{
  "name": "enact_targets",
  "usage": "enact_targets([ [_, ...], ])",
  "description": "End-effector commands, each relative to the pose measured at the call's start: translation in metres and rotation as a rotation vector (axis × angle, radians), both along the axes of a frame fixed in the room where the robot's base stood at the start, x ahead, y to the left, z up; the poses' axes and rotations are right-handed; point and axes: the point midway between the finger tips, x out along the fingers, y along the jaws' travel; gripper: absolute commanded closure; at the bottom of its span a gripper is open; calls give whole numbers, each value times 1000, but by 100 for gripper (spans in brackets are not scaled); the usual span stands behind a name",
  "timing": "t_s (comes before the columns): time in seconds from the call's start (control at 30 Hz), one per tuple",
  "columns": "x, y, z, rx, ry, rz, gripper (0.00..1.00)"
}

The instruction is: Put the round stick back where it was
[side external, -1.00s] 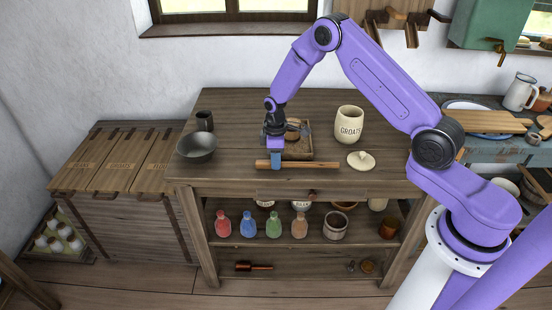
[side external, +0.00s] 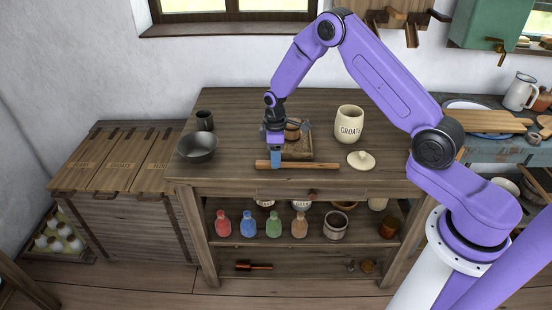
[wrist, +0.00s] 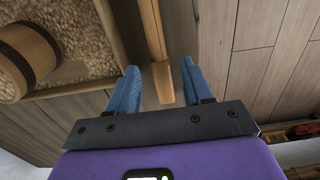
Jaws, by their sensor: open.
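The round stick (side external: 310,165) is a plain light-brown wooden rod. It lies along the front edge of the wooden table, in front of a shallow tray, in the side view. My gripper (side external: 276,164) points down over the stick's left part. In the wrist view the stick (wrist: 153,35) runs up the picture, with its near end close to the gap between my blue fingertips (wrist: 160,80). The fingers are apart, one on each side of the stick's line, and no grip on it shows. The exact height of the fingertips over the stick is hard to tell.
The tray (wrist: 107,22) of grain holds a wooden barrel-like piece (wrist: 27,60), close beside the fingers. A groats jar (side external: 349,125) and its lid (side external: 361,160) stand right. A dark bowl (side external: 197,147) and cup (side external: 205,121) stand left. The table's back left is clear.

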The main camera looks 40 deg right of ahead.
Motion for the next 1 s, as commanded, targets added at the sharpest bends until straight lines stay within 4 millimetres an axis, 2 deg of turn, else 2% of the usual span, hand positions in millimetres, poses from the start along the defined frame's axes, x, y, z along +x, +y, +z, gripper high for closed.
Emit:
enact_targets([
  [0.3,1,1,64,0,-4,0,50],
  [0.5,1,1,93,0,-3,0,50],
  [0.63,1,1,102,0,-1,0,50],
  [0.87,0,2,106,0,0,2,50],
  [1.0,-10,16,117,0,-4,19,50],
])
